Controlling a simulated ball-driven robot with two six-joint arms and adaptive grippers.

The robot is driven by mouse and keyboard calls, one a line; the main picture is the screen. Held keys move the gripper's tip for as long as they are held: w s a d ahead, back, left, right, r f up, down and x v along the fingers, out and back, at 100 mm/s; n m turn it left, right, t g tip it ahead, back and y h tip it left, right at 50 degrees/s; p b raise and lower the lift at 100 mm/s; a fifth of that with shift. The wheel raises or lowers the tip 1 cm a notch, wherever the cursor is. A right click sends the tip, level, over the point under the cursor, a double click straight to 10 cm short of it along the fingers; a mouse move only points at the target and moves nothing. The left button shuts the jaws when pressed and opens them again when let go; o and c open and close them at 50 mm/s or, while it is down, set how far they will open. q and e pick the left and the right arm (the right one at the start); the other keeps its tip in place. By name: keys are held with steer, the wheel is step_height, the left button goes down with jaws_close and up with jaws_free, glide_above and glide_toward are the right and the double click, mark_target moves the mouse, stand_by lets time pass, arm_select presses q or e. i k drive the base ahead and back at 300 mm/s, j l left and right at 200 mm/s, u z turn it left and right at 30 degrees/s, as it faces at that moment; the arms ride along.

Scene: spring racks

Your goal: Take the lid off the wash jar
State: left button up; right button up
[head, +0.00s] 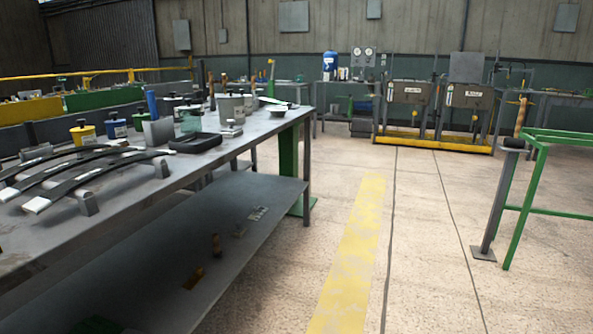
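Several small jars and cans stand on the long grey workbench (135,190) at the left. A yellow lidded jar (84,134), a grey lidded jar (117,128) and a green lidded one (141,121) stand in a row along its far side. A clear greenish jar (190,121) stands behind a black tray (195,143). Grey cans (230,108) stand to its right. I cannot tell which of these is the wash jar; labels are too small to read. Neither of my grippers is in view.
Curved dark leaf springs (95,160) lie on the bench's near left part. A lower shelf (215,255) holds a few small items. A green frame (530,180) stands at the right. The floor with a yellow stripe (350,250) is clear between them.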

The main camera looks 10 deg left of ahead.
mark_target(188, 101)
steer(key=i+u, duration=0.1)
steer(key=i, duration=0.4)
steer(key=i+l+u, duration=0.15)
steer(key=i, duration=0.35)
steer(key=i+l+u, duration=0.1)
steer(key=i, duration=0.35)
